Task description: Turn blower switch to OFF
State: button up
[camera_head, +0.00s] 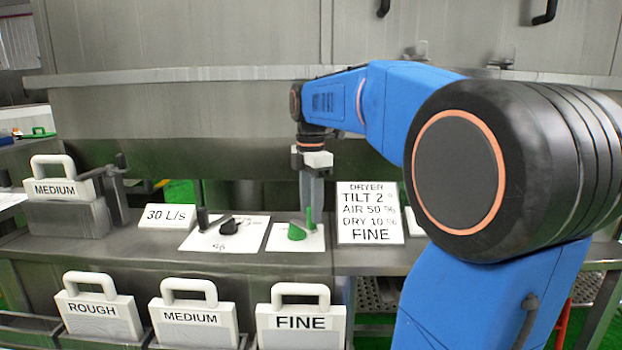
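A green rotary switch (297,233) sits on a white label plate (282,240) on the steel bench. Its handle stands upright, and the plate's lettering is too small to read, so I cannot tell whether this is the blower switch or which position it marks. My gripper (311,205) points straight down at the green switch, its fingertips close to or touching the handle. The fingers show as one narrow grey shape, so their opening is not visible. A black knob (228,226) sits on another white plate (207,241) to the left, with a "%" marking.
A "30 L/s" sign (169,217) and a dryer settings sign (370,213) stand on the bench either side. Handled ROUGH (100,310), MEDIUM (192,318) and FINE (300,323) screens hang in front. A large steel drum (200,110) spans the back.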

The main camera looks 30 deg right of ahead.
notch_tip(320, 180, up, 17)
jog(key=shift+f, duration=0.15)
dwell(0.8)
